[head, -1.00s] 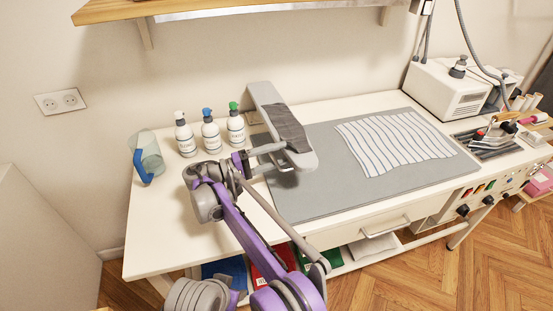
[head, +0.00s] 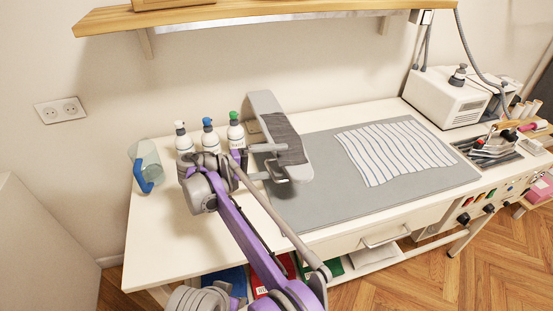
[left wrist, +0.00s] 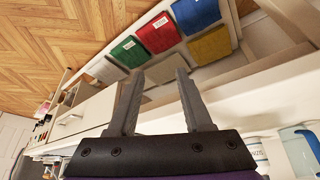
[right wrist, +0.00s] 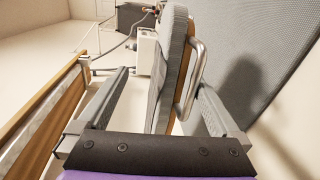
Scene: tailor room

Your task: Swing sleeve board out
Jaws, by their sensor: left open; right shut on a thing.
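The sleeve board (head: 266,105) is a long grey padded board near the back of the table, with a dark grey cloth band (head: 286,138) round its middle. It points from the back wall toward the front, over the left end of the grey mat. My right gripper (head: 266,163) is at its left side, with one finger above the other. In the right wrist view the board (right wrist: 172,60) stands between the fingers (right wrist: 160,92), and its metal handle (right wrist: 194,78) is by the right finger. That gripper is shut on the board. My left gripper (left wrist: 160,85) is open and empty.
Several pump bottles (head: 210,139) stand close left of my right gripper, with a clear jug (head: 147,165) farther left. Striped cloth (head: 395,150) lies on the grey mat (head: 340,205). A white machine (head: 445,98) stands at the right. A wooden shelf (head: 250,13) hangs above.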

